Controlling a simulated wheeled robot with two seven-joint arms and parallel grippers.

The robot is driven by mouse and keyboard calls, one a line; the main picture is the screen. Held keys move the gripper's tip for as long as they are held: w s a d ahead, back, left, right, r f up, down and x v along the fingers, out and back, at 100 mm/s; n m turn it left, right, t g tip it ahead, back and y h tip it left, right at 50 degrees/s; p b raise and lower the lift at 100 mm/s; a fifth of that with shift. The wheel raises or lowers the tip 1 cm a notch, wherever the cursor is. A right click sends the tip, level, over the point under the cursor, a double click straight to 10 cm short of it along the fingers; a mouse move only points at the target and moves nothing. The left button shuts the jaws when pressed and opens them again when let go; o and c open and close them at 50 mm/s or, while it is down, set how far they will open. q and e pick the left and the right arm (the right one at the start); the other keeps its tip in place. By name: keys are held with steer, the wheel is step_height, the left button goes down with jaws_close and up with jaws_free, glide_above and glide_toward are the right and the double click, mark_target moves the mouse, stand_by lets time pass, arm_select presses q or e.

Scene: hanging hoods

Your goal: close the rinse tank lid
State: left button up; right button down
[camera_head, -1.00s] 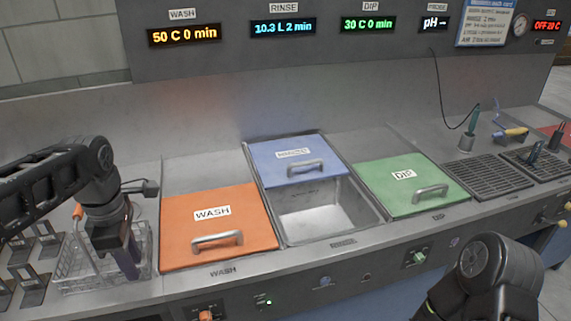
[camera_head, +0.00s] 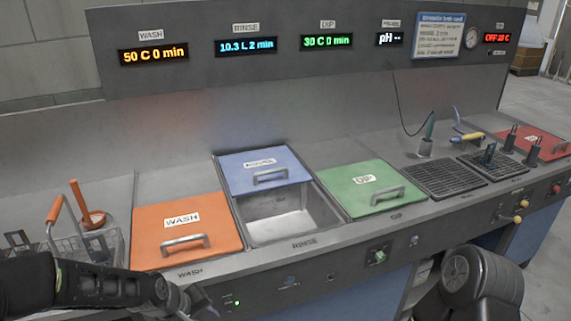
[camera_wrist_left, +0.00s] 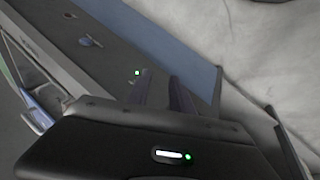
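The blue rinse lid (camera_head: 262,168) lies over the back part of the rinse tank (camera_head: 281,227) in the head view, its metal handle (camera_head: 270,177) near its front edge. The front part of the tank is uncovered and its bare metal inside shows. My left gripper (camera_head: 203,303) is low at the bottom edge, in front of the counter and left of the tank, apart from the lid. In the left wrist view its two fingers (camera_wrist_left: 166,92) look apart with nothing between them. My right arm is at the lower right; its gripper is out of view.
The orange wash lid (camera_head: 186,229) and green dip lid (camera_head: 370,186) cover the tanks on either side. A wire basket (camera_head: 85,255) with an orange handle stands at the left.

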arm_select(q)
steer(key=s+d+f+m+g, duration=0.1)
steer(key=s+d+f, duration=0.2)
steer(key=s+f, duration=0.3)
steer(key=s+d+f+m+g, duration=0.1)
steer(key=s+d+f+m, duration=0.1)
steer(key=s+d+f, duration=0.2)
steer(key=s+d+f+m+g+h, duration=0.1)
steer(key=s+d+f+m, duration=0.1)
steer(key=s+f, duration=0.7)
steer(key=s+d, duration=0.1)
steer(key=s, duration=0.3)
steer(key=shift+d+f+g, duration=0.15)
steer(key=shift+d+g, duration=0.15)
steer(key=shift+d, duration=0.1)
